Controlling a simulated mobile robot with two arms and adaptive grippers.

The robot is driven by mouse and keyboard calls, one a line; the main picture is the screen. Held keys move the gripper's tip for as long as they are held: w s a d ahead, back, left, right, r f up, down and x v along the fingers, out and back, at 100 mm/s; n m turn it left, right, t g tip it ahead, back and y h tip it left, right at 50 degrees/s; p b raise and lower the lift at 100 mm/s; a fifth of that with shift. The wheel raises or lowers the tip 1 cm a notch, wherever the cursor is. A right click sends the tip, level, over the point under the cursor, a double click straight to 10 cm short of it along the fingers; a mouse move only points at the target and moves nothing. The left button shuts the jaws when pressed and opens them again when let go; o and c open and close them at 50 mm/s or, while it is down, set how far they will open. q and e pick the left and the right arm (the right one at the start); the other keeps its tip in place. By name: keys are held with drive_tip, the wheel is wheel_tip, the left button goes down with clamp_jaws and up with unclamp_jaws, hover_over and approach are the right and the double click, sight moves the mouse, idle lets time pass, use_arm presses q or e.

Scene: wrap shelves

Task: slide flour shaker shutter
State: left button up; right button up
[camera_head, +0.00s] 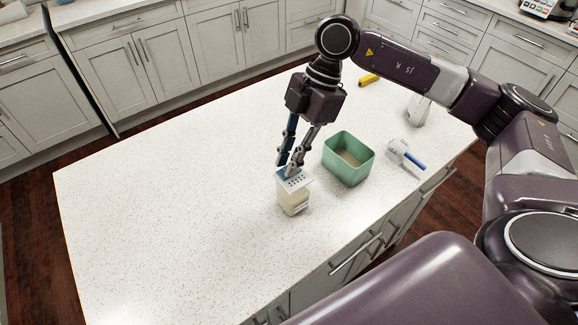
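The flour shaker (293,200) stands upright on the white island counter. It has a clear body with pale contents and a light top with dark holes. A small blue part shows at the top's left back edge, beside the holes. My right gripper (286,169) points down at the shaker top, its fingertips at or just above that blue part. The fingers come close together at the tips. I cannot tell whether they touch the shaker or grip anything. My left gripper is out of view.
A green open box (348,168) with something pale inside stands right of the shaker. Beyond it are a clear scoop-like item with a blue handle (414,161), a pale bag-like item (418,111) and a yellow object (369,80). The counter's left side (160,200) is clear.

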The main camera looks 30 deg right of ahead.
drive_tip(key=c, duration=0.4)
drive_tip(key=shift+o, duration=0.2)
drive_tip(key=shift+s+d, duration=0.15)
drive_tip(key=shift+s, duration=0.7)
drive_tip(key=shift+s+d, duration=0.1)
drive_tip(key=shift+s, duration=0.7)
drive_tip(key=o, duration=0.5)
wheel_tip(320, 180, up, 7)
drive_tip(key=p, duration=0.5)
drive_tip(key=shift+p, duration=0.35)
